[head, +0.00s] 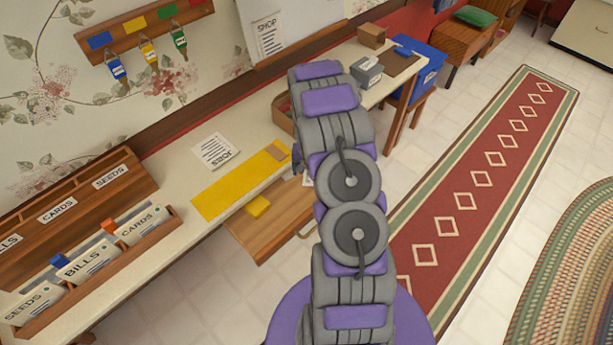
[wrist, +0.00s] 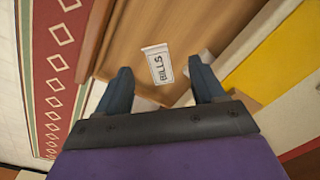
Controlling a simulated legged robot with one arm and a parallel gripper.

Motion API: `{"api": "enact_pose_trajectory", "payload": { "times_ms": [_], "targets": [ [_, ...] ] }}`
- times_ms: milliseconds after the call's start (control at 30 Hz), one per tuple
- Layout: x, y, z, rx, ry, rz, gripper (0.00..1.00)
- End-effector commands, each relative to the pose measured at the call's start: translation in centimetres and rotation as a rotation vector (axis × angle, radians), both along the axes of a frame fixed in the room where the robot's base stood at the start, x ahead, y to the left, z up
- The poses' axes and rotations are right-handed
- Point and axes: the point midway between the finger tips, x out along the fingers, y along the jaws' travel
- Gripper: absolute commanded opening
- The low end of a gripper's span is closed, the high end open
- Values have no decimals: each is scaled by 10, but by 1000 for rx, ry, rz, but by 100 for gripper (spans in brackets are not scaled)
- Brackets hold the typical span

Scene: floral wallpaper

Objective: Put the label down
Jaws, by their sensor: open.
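A small white label (wrist: 158,63) marked BILLS lies on a brown wooden surface (wrist: 120,40) in the wrist view. My gripper (wrist: 160,70) is open, with one dark finger on each side of the label and a gap to each. I cannot tell how far the fingertips are above the wood. In the head view, my arm hides most of the gripper, and a bit of white shows beside the arm above the open wooden drawer (head: 270,222).
The desk (head: 165,200) holds a yellow mat (head: 225,190), a JOBS sheet (head: 216,151) and a wooden card rack (head: 110,262) with SEEDS, BILLS and CARDS cards. A red runner (head: 480,185) lies on the floor at right.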

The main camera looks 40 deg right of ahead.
Motion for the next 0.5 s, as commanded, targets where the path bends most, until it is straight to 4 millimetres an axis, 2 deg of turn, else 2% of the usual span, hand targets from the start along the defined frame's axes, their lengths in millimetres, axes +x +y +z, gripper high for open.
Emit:
{"api": "enact_pose_trajectory", "payload": {
  "times_ms": [33,100,267,367,500],
  "targets": [
    [1,-2,12,-1,-3,0,68],
    [1,-4,23,-2,-4,0,68],
    [0,1,41,1,0,8,68],
    [-1,14,62,0,7,35,68],
    [-7,46,109,-5,16,97,68]
  ]
}}
